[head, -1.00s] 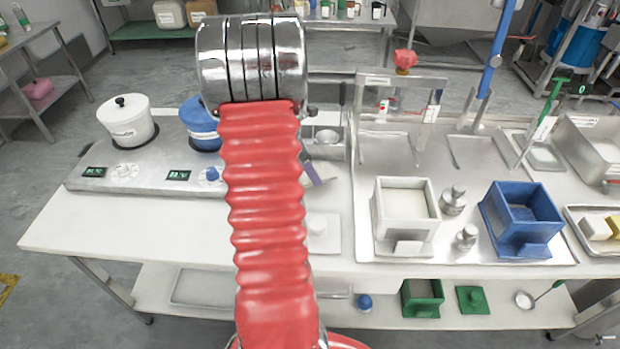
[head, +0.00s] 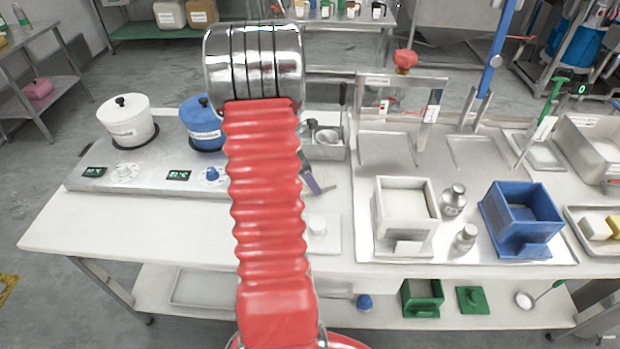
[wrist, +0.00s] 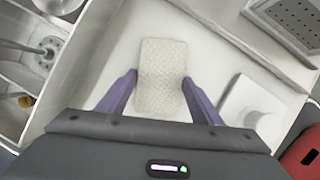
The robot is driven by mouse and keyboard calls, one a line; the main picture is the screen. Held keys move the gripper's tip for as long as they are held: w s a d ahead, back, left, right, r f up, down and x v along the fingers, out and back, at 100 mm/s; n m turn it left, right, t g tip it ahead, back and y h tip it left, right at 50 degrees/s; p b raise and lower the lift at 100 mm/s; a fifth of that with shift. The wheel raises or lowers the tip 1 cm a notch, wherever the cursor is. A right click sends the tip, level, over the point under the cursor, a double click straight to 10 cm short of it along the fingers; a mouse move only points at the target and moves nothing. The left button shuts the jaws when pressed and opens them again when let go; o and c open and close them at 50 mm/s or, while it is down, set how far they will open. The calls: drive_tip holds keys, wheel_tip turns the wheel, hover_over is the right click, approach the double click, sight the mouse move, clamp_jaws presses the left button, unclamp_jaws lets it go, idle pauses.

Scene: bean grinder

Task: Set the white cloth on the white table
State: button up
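The white cloth (wrist: 160,60) shows in the wrist view as a pale, textured rectangle over a white surface. My gripper (wrist: 160,79) has its two purple fingers well apart, one at each long side of the cloth. Their tips appear at its edges; I cannot tell whether they press on it. The white table (head: 120,235) runs across the head view. There, one purple finger of my gripper (head: 313,181) shows beside my red arm, low over the table. The cloth is hidden in the head view.
A white lid with a knob (head: 318,234) lies right of my gripper. A steel holder with bowls (head: 323,143) stands behind it. White (head: 128,122) and blue (head: 203,124) pots stand left, and a steel tray with white (head: 403,215) and blue (head: 522,218) boxes right. The table's front left is clear.

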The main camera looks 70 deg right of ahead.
drive_tip(key=o, duration=0.3)
drive_tip(key=shift+o, duration=0.2)
drive_tip(key=shift+r, duration=0.1)
drive_tip(key=v, duration=1.2)
idle(0.5)
